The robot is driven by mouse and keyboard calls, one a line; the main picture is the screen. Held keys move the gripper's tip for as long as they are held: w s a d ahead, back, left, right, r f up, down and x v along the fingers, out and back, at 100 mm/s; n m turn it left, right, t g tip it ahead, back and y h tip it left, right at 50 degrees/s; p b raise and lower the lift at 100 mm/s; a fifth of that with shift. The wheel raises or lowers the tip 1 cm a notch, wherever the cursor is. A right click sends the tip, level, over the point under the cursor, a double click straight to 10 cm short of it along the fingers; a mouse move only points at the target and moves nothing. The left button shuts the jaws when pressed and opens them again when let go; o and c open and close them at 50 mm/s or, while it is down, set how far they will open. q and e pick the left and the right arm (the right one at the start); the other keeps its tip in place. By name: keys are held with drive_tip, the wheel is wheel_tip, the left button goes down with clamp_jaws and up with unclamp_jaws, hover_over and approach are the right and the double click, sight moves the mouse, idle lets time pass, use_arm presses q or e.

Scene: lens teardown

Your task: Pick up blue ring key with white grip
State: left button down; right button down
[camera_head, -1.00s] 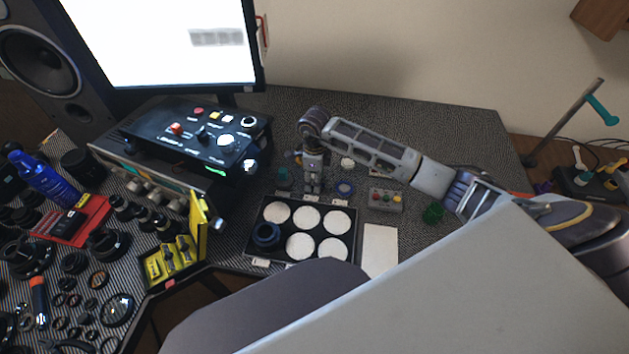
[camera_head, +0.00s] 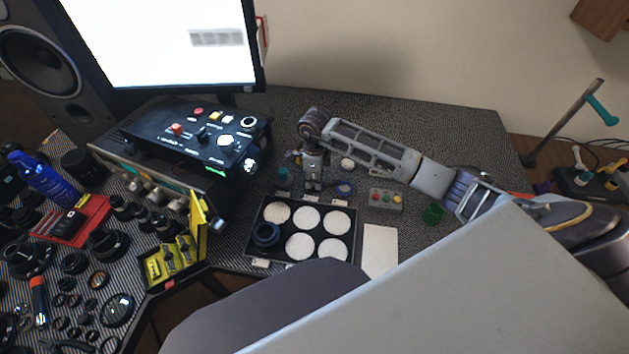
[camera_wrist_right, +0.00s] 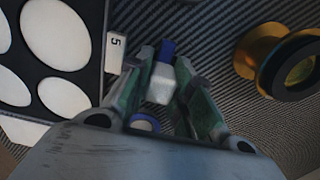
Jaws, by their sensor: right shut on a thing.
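My right gripper (camera_wrist_right: 165,95) is shut on the blue ring key with white grip. In the right wrist view the white grip (camera_wrist_right: 160,84) sits between the two fingers, and the blue part (camera_wrist_right: 167,50) sticks out beyond it. In the head view my right gripper (camera_head: 313,180) points down just behind the tray of white discs; the key cannot be made out there. The wrist view does not show clearly whether the key touches the table. My left gripper is not in view.
The black tray (camera_head: 252,244) holds white discs and a dark blue ring. A blue ring (camera_head: 345,188) lies right of the gripper, near a button box (camera_head: 385,199) and green cup (camera_head: 433,213). A gold ring (camera_wrist_right: 258,58) stands nearby. A console (camera_head: 190,140) stands left.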

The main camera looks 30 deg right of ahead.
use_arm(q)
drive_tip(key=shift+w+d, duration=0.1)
use_arm(e)
drive_tip(key=shift+r, duration=0.1)
drive_tip(key=shift+w+r, duration=0.1)
drive_tip(key=shift+r, duration=0.35)
wheel_tip(320, 180, up, 8)
drive_tip(key=shift+f, duration=0.2)
drive_tip(key=shift+r, duration=0.65)
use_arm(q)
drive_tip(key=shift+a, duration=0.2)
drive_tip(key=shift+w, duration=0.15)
